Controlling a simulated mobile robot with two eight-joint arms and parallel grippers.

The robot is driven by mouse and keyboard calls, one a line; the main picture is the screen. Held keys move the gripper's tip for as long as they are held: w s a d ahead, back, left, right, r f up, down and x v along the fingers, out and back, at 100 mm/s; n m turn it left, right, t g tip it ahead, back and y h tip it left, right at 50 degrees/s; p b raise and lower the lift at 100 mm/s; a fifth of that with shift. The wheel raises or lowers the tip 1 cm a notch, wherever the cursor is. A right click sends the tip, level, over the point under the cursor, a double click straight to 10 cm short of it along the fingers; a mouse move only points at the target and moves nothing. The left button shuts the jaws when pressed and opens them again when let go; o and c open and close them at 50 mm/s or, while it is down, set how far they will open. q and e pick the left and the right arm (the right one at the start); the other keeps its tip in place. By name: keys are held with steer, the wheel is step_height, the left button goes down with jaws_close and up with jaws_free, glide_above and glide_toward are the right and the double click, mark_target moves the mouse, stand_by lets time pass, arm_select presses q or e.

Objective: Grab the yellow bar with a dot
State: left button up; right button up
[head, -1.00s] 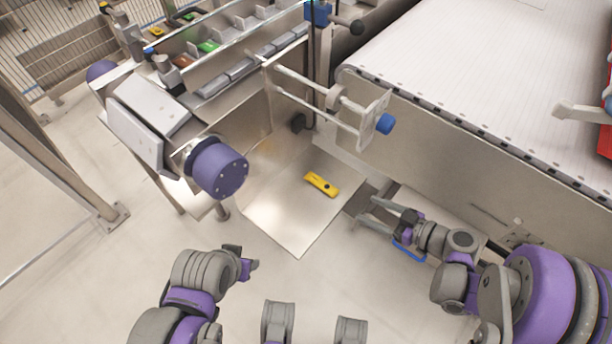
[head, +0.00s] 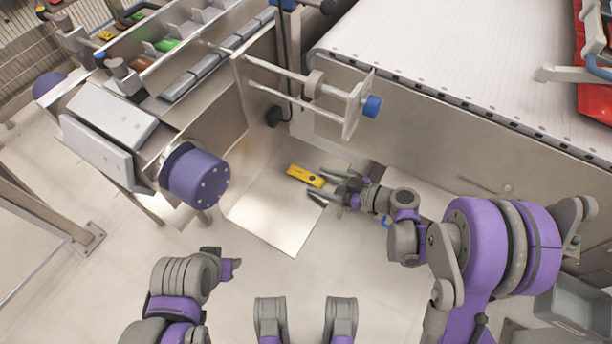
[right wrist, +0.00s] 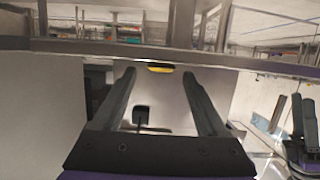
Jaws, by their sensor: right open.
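The yellow bar (head: 305,176) with a dark dot lies on the metal sheet (head: 275,222) on the floor, in the gap between the two machines. My right gripper (head: 315,184) is open, with its fingers reaching toward the right end of the bar. In the right wrist view the bar (right wrist: 160,69) shows ahead, between and beyond the two open fingers (right wrist: 158,82), and nothing is held. Whether a fingertip touches the bar cannot be told. My left arm (head: 200,280) is at the lower left; its gripper's fingers do not show clearly.
A white conveyor (head: 430,60) stands at the right, its metal side wall close to my right arm. A machine with coloured bars in slots and a purple motor (head: 195,178) stands at the left. A rod bracket with a blue knob (head: 371,106) juts out above the gap.

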mark_target(310, 177)
steer(key=x, duration=0.3)
steer(key=shift+a, duration=0.15)
steer(key=shift+c, duration=0.3)
jaws_close()
